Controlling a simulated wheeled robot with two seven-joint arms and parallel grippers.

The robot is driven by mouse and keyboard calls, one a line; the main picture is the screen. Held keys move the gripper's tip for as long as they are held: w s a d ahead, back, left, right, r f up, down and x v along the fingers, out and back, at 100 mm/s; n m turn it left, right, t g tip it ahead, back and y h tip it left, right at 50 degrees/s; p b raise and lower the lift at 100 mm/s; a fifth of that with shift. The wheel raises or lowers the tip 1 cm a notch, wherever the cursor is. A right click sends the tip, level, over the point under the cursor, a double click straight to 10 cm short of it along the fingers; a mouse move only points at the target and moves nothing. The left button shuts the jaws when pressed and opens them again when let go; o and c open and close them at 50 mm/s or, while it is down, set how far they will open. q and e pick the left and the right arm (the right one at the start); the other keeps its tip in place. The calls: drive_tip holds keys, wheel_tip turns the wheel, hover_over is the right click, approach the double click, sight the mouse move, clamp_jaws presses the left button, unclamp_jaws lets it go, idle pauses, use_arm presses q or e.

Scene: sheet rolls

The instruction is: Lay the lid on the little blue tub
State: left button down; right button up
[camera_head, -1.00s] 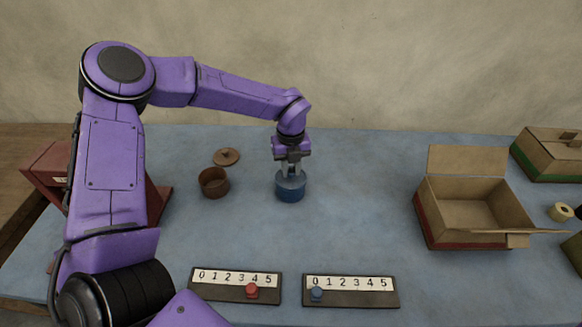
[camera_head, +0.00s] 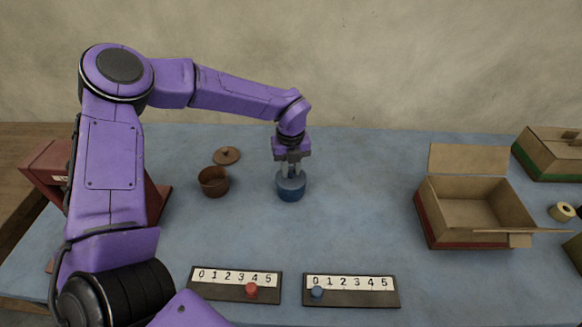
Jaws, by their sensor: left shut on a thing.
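The little blue tub (camera_head: 291,190) stands upright on the blue table in the middle of the view. A lighter blue-grey lid (camera_head: 284,180) sits at its top, and from this angle I cannot tell whether it is fully seated. My left gripper (camera_head: 291,173) points straight down over the tub and is shut on the lid, with its fingertips at the lid's middle. The knob between the fingers is hidden. My right gripper is not in view.
A brown tub (camera_head: 214,181) stands open left of the blue tub, with its brown lid (camera_head: 227,155) behind it. Two number strips (camera_head: 235,290) (camera_head: 350,293) lie in front. An open cardboard box (camera_head: 475,210) stands at the right. The table between is clear.

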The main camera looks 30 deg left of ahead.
use_arm(q)
drive_tip(key=shift+f, duration=0.15)
idle(0.5)
drive_tip(key=shift+c, duration=1.8)
unclamp_jaws()
drive_tip(key=shift+r+p, duration=2.5)
drive_tip(key=shift+r, duration=1.05)
